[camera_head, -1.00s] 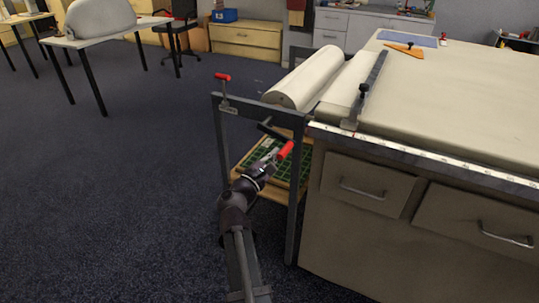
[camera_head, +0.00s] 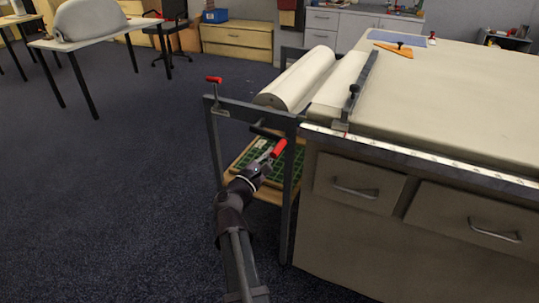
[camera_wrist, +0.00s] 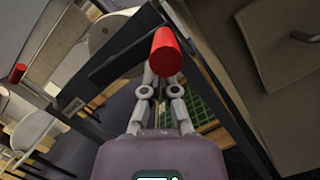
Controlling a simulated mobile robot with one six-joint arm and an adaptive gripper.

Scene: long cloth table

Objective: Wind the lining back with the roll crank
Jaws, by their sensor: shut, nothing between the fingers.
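The roll crank's red handle (camera_head: 279,148) stands out from the front of the grey roll frame (camera_head: 252,112), below its top bar. It fills the upper middle of the wrist view (camera_wrist: 165,52). The lining is a pale roll (camera_head: 297,80) on the frame, with a sheet running onto the table. My gripper (camera_head: 267,160) is right by the red handle, fingers pointing at it. In the wrist view the fingers (camera_wrist: 158,86) are closed together, their tips partly hidden behind or against the handle. They do not wrap around it; contact cannot be told.
A second red-tipped lever (camera_head: 214,79) stands at the frame's left corner. The cloth table (camera_head: 440,95) with drawers is to the right. A clamp bar (camera_head: 362,85) crosses the cloth. A green mat (camera_head: 276,165) lies on the shelf below.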

